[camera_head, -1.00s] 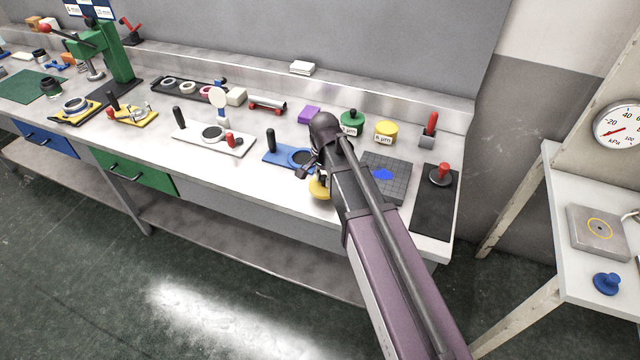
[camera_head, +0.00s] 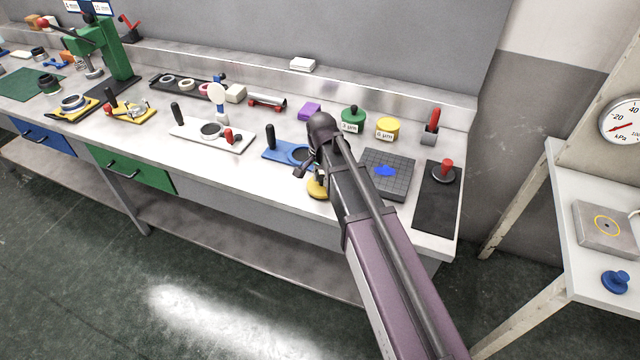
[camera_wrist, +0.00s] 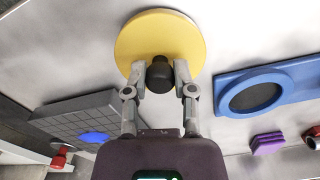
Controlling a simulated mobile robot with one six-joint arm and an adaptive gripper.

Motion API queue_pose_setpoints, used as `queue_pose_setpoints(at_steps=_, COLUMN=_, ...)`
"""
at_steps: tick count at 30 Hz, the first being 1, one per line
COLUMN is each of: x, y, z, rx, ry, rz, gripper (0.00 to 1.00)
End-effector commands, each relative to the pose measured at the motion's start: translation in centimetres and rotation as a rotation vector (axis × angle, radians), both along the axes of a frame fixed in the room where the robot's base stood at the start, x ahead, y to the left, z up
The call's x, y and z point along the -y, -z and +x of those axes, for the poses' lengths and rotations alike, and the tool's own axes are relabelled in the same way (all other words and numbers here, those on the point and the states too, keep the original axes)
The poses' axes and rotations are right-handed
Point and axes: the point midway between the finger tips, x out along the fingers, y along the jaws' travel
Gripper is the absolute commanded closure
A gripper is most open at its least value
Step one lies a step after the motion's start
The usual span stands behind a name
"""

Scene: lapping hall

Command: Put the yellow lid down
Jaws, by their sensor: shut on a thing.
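The yellow lid (camera_wrist: 160,35) is a round disc with a dark knob (camera_wrist: 160,74) in its middle. In the wrist view my gripper (camera_wrist: 160,78) is shut on that knob, one finger on each side. In the head view the lid (camera_head: 318,187) shows partly below my gripper (camera_head: 312,165), close to the bench's front edge. My arm hides part of it. The lid looks at or just above the bench top; I cannot tell whether it touches. A yellow jar (camera_head: 387,129) marked 6 µm stands farther back on the bench.
A blue plate with a ring (camera_head: 280,151) lies just left of the lid. A dark gridded plate (camera_head: 398,185) with a blue patch lies to the right. A green jar (camera_head: 352,120) and a purple block (camera_head: 310,111) stand behind. Bare bench (camera_head: 225,170) lies to the left.

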Motion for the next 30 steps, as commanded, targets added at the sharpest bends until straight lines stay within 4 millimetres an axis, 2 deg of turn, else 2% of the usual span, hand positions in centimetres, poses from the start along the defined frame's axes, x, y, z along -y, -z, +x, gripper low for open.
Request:
queue_pose_setpoints(at_steps=3, x=0.02, y=0.66, z=0.01, rx=0.000, ry=0.000, rz=0.000, gripper=1.00)
queue_pose_setpoints(at_steps=19, x=0.07, y=1.04, z=0.01, rx=0.000, ry=0.001, rz=0.000, gripper=1.00)
queue_pose_setpoints(at_steps=20, x=0.06, y=0.96, z=0.02, rx=0.000, ry=0.001, rz=0.000, gripper=0.60)
queue_pose_setpoints(at_steps=21, x=0.07, y=0.91, z=0.01, rx=0.000, ry=0.001, rz=0.000, gripper=0.48)
queue_pose_setpoints(at_steps=23, x=0.07, y=0.91, z=0.01, rx=0.000, ry=0.001, rz=0.000, gripper=0.32)
queue_pose_setpoints(at_steps=30, x=0.08, y=0.91, z=0.02, rx=0.000, ry=0.001, rz=0.000, gripper=0.32)
